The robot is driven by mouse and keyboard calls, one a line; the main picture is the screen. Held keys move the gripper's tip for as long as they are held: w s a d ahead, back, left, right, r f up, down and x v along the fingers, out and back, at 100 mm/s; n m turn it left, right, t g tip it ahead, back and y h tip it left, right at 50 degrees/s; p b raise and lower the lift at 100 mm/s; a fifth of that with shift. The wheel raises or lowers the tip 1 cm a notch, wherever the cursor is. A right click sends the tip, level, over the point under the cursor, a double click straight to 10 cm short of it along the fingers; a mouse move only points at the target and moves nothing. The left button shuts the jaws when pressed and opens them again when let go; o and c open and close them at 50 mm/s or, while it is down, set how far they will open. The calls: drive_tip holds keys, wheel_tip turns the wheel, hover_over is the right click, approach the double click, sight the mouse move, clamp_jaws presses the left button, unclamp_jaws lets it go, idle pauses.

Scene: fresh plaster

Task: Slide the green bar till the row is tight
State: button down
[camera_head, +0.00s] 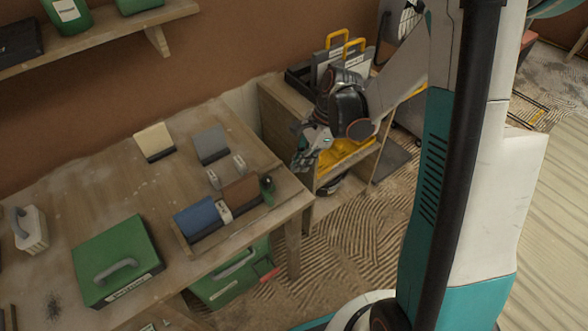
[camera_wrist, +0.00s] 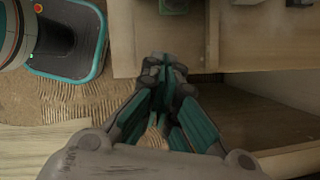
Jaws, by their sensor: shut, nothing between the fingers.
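A shallow wooden tray (camera_head: 184,249) lies at the table's right front corner. In it a row runs left to right: a blue block (camera_head: 197,216), a small pale piece (camera_head: 225,213), a brown block (camera_head: 241,192) and the upright green bar (camera_head: 267,189) at the right end. Whether the bar touches the brown block is too small to tell. My gripper (camera_head: 304,158) is shut and empty, raised to the right of the bar and apart from it. The wrist view shows its closed fingers (camera_wrist: 170,70); a green piece at the top edge there cannot be identified surely.
A green case (camera_head: 118,258), a cream block (camera_head: 154,141), a grey block (camera_head: 211,144) and two small grey pieces (camera_head: 227,171) are on the table (camera_head: 95,205). A low cabinet (camera_head: 285,112) with tools stands behind my gripper. A shelf (camera_head: 100,33) hangs above left.

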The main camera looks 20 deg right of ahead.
sight(266, 186)
wheel_tip(266, 186, up, 9)
drive_tip(key=d+h+p, duration=0.1)
drive_tip(key=p, duration=0.5)
drive_tip(key=shift+h, duration=0.3)
drive_tip(key=b+x, duration=0.1)
drive_tip(key=x, duration=0.2)
drive_tip(key=b+x, duration=0.2)
drive_tip(key=x, duration=0.2)
drive_tip(key=b+x, duration=0.1)
drive_tip(key=x, duration=0.3)
drive_tip(key=shift+w+d, duration=0.15)
drive_tip(key=shift+d, duration=0.2)
drive_tip(key=a, duration=0.3)
drive_tip(key=shift+a+r+b, duration=0.15)
drive_tip(key=shift+r+b, duration=0.05)
drive_tip(key=shift+b, duration=0.2)
drive_tip(key=shift+a, duration=0.35)
drive_tip(key=shift+s+a+b, duration=0.25)
drive_tip(key=shift+a+b, duration=0.1)
drive_tip(key=shift+a, duration=0.25)
drive_tip(key=shift+d, duration=0.1)
